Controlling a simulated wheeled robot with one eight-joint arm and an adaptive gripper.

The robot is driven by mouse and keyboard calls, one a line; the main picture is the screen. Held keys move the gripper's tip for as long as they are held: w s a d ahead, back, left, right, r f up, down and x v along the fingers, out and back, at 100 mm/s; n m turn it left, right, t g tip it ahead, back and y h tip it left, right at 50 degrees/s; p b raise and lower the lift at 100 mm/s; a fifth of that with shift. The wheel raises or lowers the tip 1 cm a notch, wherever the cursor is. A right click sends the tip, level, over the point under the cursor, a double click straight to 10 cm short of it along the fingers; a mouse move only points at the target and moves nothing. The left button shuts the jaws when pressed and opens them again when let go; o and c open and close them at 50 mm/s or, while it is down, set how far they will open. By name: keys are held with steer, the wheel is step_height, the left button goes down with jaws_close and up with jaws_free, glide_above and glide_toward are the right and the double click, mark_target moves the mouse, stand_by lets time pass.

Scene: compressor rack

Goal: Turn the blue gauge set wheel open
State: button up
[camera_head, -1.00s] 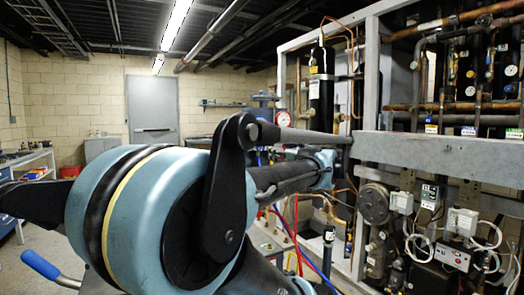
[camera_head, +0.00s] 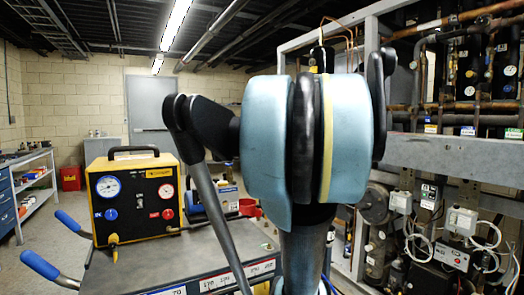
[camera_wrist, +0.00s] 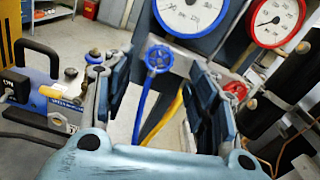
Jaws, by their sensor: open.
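In the wrist view, the blue wheel (camera_wrist: 158,58) is a small round handwheel below a blue-rimmed gauge (camera_wrist: 190,12). A blue hose (camera_wrist: 143,100) hangs below it. A red wheel (camera_wrist: 235,92) sits to its right, under a red-rimmed gauge (camera_wrist: 277,20). My gripper (camera_wrist: 161,74) is open, with one finger to the left of the blue wheel and the other to its right in the picture. Nothing is between the fingers that I can see held; contact with the wheel does not show. In the head view my arm hides the gauge set and my gripper.
A yellow and black unit (camera_head: 135,198) with two gauges stands on a grey cart (camera_head: 180,262) at left. The compressor rack (camera_head: 450,155) fills the right. A yellow hose (camera_wrist: 165,120) hangs near the fingers. A blue device (camera_wrist: 42,85) lies left of them.

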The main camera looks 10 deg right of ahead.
steer(key=shift+x, duration=2.2)
steer(key=shift+c, duration=0.6)
steer(key=c, duration=1)
